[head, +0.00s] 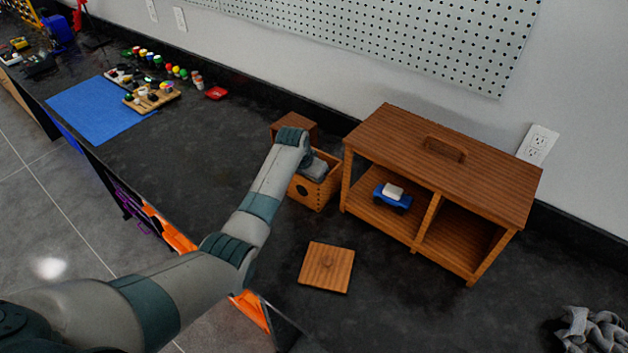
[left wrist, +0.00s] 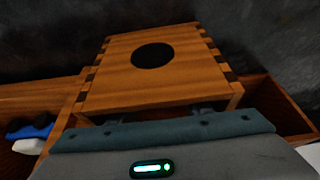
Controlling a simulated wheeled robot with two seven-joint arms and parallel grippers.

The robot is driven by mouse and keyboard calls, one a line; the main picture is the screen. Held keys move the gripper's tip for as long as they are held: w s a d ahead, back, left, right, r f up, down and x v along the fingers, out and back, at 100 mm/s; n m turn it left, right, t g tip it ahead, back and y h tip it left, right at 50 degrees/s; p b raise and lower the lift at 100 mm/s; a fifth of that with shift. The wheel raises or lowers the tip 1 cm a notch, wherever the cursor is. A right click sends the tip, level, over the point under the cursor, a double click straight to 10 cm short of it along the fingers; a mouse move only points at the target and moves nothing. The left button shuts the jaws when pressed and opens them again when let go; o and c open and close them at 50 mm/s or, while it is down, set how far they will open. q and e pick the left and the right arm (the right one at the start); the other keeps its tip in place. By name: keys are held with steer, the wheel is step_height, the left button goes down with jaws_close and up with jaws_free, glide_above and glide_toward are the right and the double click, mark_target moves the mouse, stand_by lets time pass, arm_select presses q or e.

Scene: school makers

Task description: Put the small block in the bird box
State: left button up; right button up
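The bird box (head: 318,190) is an open-topped wooden box with a round dark hole in its front. It stands left of the cabinet, and its holed face also shows in the left wrist view (left wrist: 190,78). My left gripper (head: 314,168) is at the box's open top, pointing down; its fingertips are hidden inside or behind the wall, so its opening and any contents cannot be seen. A small whitish block (head: 393,191) sits on a blue toy car (head: 388,202) in the cabinet's left compartment. I cannot tell whether this is the task's block. My right gripper is out of view.
The wooden cabinet (head: 440,160) has a top handle and an empty right compartment. A square knobbed lid (head: 326,280) lies in front. A brown box (head: 292,121) stands behind the bird box. A blue mat (head: 95,112) and paint pots lie left; grey cloth (head: 592,332) lies right.

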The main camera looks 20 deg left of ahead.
arm_select(q)
steer(key=shift+r, duration=0.15)
steer(key=shift+r, duration=0.2)
steer(key=shift+s+a+r, duration=0.1)
steer(key=shift+s+r, duration=0.1)
steer(key=shift+r, duration=0.35)
steer(key=b+v, duration=0.1)
steer(key=v, duration=0.9)
steer(key=shift+s+r+b, duration=0.2)
steer(key=shift+r+b, duration=0.1)
